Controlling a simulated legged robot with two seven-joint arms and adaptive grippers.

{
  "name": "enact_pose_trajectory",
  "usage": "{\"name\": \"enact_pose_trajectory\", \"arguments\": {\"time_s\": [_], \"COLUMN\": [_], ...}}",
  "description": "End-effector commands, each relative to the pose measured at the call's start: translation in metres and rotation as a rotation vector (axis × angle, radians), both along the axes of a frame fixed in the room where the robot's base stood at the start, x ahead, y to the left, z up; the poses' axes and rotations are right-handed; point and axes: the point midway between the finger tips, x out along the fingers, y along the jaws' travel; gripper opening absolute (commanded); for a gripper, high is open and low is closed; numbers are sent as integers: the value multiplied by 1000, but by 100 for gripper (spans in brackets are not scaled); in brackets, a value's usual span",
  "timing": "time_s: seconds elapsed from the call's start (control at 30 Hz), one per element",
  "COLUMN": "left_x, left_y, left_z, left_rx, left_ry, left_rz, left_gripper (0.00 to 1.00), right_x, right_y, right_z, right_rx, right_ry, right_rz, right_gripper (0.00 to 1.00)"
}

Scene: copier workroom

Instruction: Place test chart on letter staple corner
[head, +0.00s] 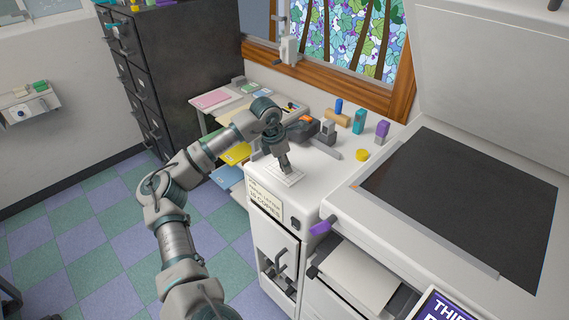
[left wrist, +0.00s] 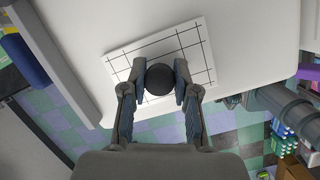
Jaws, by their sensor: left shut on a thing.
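The test chart (head: 291,180) is a white plate with black grid lines, at the front left corner of the white side top (head: 315,172) beside the copier. In the left wrist view the test chart (left wrist: 200,52) has a round black knob (left wrist: 159,79) near its edge. My left gripper (head: 286,166) points down with its fingers closed on both sides of this knob; the left wrist view shows the fingers (left wrist: 160,82) too. Whether the chart rests on the top or hangs just above it, I cannot tell. I cannot make out a marked letter staple corner. My right gripper is out of view.
The copier's dark glass (head: 460,200) lies open at right. A purple block (head: 382,131), teal block (head: 359,121), yellow disc (head: 362,155) and stapler-like dark item (head: 303,128) stand behind the chart. A note (head: 265,198) is on the cabinet front. A purple-edged screen (head: 442,306) is at the bottom.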

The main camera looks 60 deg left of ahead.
Motion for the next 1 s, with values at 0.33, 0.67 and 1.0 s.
{"name": "enact_pose_trajectory", "arguments": {"time_s": [0.33, 0.67, 1.0], "left_x": [0, 0, 0], "left_y": [0, 0, 0], "left_z": [-2, -4, -4], "left_rx": [1, 1, 0], "left_ry": [0, -1, 0], "left_rz": [0, 0, 0], "left_gripper": [0, 58, 75], "right_x": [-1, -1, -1], "right_y": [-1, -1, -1], "right_z": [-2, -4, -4], "right_rx": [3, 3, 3], "right_ry": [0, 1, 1], "right_rz": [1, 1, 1], "right_gripper": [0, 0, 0]}}
